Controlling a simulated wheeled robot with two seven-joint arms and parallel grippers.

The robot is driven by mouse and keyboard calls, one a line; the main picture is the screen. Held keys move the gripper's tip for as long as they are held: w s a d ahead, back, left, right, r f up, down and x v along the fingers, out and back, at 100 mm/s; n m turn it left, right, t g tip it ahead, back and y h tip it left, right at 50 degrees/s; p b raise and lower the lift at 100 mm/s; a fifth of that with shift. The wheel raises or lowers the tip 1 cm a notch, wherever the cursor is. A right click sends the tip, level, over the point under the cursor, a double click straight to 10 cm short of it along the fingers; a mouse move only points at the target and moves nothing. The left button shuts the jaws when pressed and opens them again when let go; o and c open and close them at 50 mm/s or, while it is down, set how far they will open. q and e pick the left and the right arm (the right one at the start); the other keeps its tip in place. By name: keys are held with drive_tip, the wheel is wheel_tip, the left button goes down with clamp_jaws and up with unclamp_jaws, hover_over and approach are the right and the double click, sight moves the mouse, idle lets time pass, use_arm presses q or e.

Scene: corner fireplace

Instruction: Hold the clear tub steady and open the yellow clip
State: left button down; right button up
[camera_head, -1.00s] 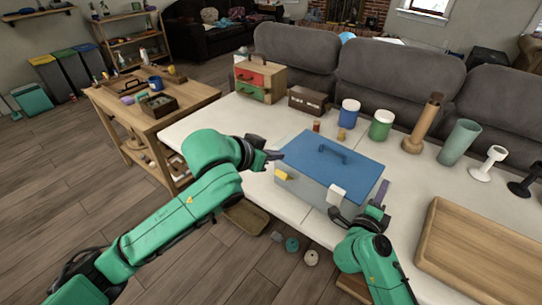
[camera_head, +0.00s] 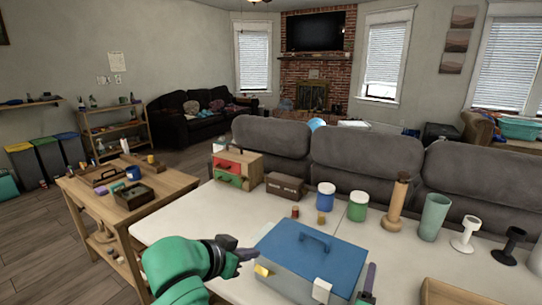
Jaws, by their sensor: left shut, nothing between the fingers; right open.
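The clear tub (camera_head: 288,286) stands on the white table with its blue lid (camera_head: 306,254) on top. The yellow clip (camera_head: 262,270) is at the left end of the tub's front side; I cannot tell whether it is latched. A white clip (camera_head: 321,290) is further right on the same side. My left gripper (camera_head: 246,255) is shut and empty, just left of the yellow clip near the lid's left corner; I see no clear contact. My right gripper (camera_head: 368,288) is open beside the tub's front right corner, mostly cut off by the bottom edge.
Behind the tub stand small jars, a blue jar (camera_head: 325,196), a green jar (camera_head: 358,206), a brown box (camera_head: 285,186) and a drawer box (camera_head: 238,168). A wooden tray (camera_head: 455,294) lies to the right. A wooden side table (camera_head: 165,208) stands left. Grey sofas border the far side.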

drive_tip(key=o, duration=0.6)
drive_tip(key=shift+c, duration=0.2)
